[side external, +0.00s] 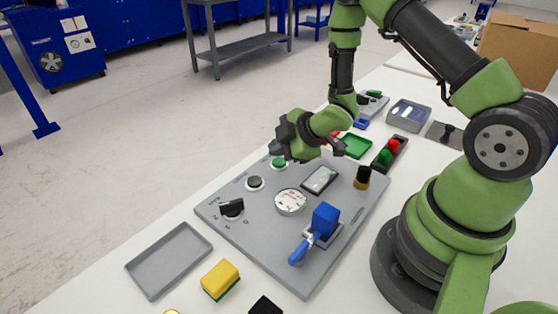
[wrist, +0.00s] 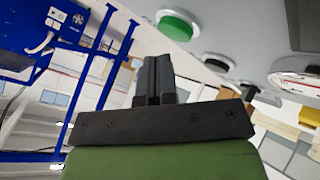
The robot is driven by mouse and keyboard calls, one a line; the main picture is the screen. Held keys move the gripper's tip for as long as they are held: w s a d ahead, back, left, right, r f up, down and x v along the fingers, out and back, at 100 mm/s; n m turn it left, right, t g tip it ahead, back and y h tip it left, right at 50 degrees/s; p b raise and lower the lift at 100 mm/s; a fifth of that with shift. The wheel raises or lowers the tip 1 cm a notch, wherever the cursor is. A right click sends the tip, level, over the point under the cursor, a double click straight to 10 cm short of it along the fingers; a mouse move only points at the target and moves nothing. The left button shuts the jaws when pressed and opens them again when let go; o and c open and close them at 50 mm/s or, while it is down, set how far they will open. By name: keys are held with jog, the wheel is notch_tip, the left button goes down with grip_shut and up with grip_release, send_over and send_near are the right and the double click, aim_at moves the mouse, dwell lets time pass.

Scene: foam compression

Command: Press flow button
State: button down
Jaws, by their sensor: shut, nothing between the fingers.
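The grey control panel (side external: 265,210) lies on the white table. It carries a round green button (side external: 279,162) near its far left edge and a round black button (side external: 255,183) nearer the camera. I cannot read which one is labelled flow. My gripper (side external: 281,147) is shut and empty, close above the green button in the side view; I cannot tell whether it touches. In the wrist view, the shut fingers (wrist: 155,78) stand below the green button (wrist: 178,25) in the picture, with a visible gap. The black button (wrist: 219,62) lies to their right.
The panel also holds a black knob (side external: 231,208), a round gauge (side external: 290,201), a display (side external: 320,179) and a blue-handled clamp (side external: 324,220). A grey tray (side external: 168,260) and yellow sponge (side external: 220,279) lie in front. A green tray (side external: 355,145) and red and green buttons (side external: 388,152) stand behind.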

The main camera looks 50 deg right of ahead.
aim_at(279, 163)
jog(key=shift+f, duration=0.1)
jog(key=shift+f, duration=0.3)
jog(key=shift+f, duration=0.4)
dwell(0.8)
dwell(0.3)
jog(key=shift+r, duration=0.8)
jog(key=shift+r, duration=2.55)
